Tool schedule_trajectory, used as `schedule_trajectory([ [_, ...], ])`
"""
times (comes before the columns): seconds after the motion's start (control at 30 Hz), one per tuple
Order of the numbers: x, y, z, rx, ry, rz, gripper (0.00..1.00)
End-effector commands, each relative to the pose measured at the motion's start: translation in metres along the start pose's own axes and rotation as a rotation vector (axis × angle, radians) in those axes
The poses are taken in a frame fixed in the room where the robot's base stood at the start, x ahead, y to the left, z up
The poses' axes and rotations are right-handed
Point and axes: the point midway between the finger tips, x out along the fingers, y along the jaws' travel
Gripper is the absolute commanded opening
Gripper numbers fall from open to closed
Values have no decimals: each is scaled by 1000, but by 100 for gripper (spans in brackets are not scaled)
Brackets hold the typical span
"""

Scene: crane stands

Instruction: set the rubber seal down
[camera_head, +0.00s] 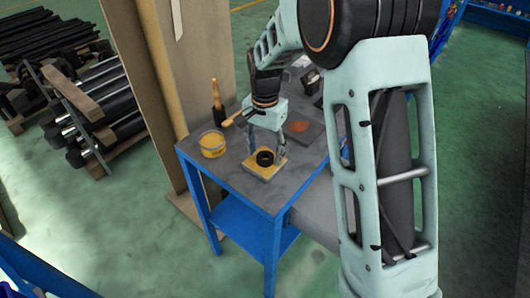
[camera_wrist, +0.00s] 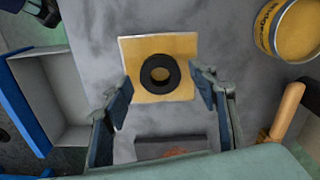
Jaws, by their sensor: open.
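The rubber seal (camera_head: 265,157) is a black ring. It lies flat on a square yellow-tan pad (camera_head: 254,171) on the blue-legged table. In the wrist view the seal (camera_wrist: 160,74) rests near the middle of the pad (camera_wrist: 128,52), and the pad shows through its hole. My gripper (camera_head: 266,150) is above the pad with its fingers pointing down. In the wrist view its two fingers (camera_wrist: 163,92) are spread apart on either side of the seal, with clear gaps, and hold nothing.
A yellow tin (camera_head: 212,144) stands left of the pad on the table (camera_head: 232,172). A brush with a wooden handle (camera_head: 216,95) stands behind it. A dark plate with an orange patch (camera_head: 303,128) lies to the right. A grey open box (camera_wrist: 58,95) shows in the wrist view.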

Motion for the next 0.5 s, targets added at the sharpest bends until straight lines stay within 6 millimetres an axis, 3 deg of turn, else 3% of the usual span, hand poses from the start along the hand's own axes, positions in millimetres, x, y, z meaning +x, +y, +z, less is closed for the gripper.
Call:
schedule_trajectory([
  [0.3, -68, -1, -1, 0, 5, -5, 54],
  [0.5, -101, -1, -1, 0, 3, -3, 54],
])
